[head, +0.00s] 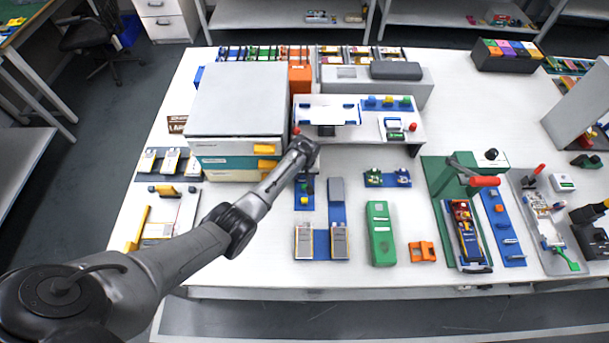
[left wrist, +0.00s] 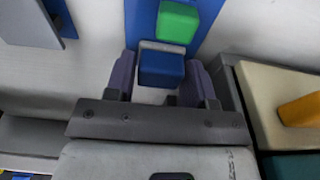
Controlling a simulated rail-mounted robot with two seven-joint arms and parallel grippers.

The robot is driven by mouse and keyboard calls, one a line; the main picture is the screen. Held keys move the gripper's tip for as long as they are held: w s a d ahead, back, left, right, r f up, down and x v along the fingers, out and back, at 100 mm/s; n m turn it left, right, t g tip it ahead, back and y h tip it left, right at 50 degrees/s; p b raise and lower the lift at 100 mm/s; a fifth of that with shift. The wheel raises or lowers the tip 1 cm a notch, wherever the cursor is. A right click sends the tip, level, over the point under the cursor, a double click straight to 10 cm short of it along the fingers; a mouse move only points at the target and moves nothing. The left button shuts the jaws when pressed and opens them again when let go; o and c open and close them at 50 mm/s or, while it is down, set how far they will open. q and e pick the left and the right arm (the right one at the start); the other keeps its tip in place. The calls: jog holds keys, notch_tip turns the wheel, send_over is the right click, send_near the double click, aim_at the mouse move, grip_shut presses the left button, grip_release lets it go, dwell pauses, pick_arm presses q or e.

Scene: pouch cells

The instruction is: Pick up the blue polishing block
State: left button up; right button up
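The blue polishing block (left wrist: 161,70) sits between the fingers of my left gripper (left wrist: 162,76) in the left wrist view. A finger stands on each side of it, with a thin gap visible at the left finger. Just beyond it a green block (left wrist: 178,22) lies on the same blue strip (left wrist: 141,20). In the head view my left gripper (head: 303,168) points down at the far end of this strip. The green block (head: 307,188) shows there, with a yellow block (head: 304,200) nearer. The blue block is hidden by my arm there. My right gripper is not in view.
A grey-topped cabinet (head: 238,100) stands close left of the gripper, and a white raised stand (head: 350,132) lies behind it. A grey block on a blue strip (head: 336,190) is to the right. A green case (head: 380,235) lies farther right. The front table edge is clear.

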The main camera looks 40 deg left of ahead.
pick_arm(q)
jog(key=c, duration=0.5)
jog(key=shift+r, duration=0.55)
jog(key=r, duration=0.1)
jog(key=d+r+p, duration=0.1)
jog(key=r, duration=0.1)
jog(key=shift+r, duration=0.3)
jog(key=d+r, duration=0.2)
jog(key=d, duration=0.1)
jog(key=d+r+p, duration=0.1)
jog(key=d+r, duration=0.1)
jog(key=d, duration=0.2)
jog(key=d+r, duration=0.2)
jog(key=d, duration=0.1)
jog(key=shift+w+d+r, duration=0.15)
jog(key=shift+d, duration=0.2)
